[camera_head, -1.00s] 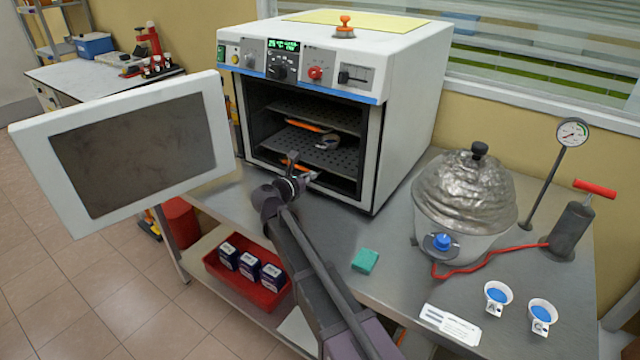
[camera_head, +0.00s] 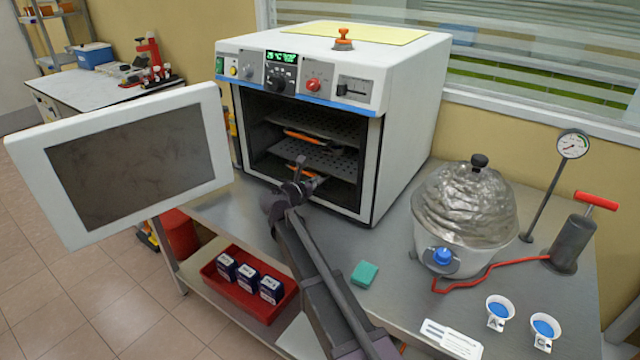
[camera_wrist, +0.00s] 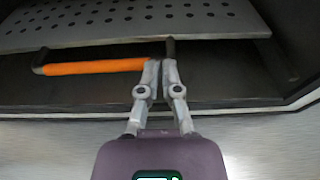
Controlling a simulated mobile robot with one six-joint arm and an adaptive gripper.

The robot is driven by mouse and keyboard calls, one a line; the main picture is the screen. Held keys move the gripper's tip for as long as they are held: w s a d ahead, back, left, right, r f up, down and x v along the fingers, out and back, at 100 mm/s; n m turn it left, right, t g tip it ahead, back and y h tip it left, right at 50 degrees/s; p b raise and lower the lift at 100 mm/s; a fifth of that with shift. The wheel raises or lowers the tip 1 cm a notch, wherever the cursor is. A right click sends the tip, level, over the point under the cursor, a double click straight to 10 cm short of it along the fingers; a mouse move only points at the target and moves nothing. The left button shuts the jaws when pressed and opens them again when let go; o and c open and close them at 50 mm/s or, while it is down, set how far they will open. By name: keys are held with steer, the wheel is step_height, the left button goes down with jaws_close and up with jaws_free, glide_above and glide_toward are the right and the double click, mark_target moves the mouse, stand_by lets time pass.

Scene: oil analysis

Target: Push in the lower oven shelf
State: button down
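The oven (camera_head: 400,130) stands on the metal bench with its door (camera_head: 120,165) swung wide open to the left. Inside are perforated shelves; the lower shelf (camera_head: 330,158) shows in the head view. In the wrist view a perforated shelf (camera_wrist: 130,22) crosses the top, with an orange bar (camera_wrist: 95,67) under its front edge. My gripper (camera_head: 298,167) is at the oven's opening, low. Its fingers (camera_wrist: 161,65) are almost together, with nothing clearly between them. The fingertips are close to the bar's right end and the shelf edge; contact cannot be told.
The open door bounds the left side. A foil-covered pot (camera_head: 465,205), a hand pump (camera_head: 573,240), a gauge (camera_head: 573,144) and two cups stand on the right. A green sponge (camera_head: 365,273) lies in front of the oven. A red tray (camera_head: 245,298) with boxes is below.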

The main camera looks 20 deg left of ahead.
steer(key=shift+a+r, duration=0.1)
steer(key=shift+r, duration=0.05)
steer(key=p+v, duration=0.2)
steer(key=v, duration=1.2)
steer(key=shift+p, duration=0.35)
steer(key=shift+s, duration=0.1)
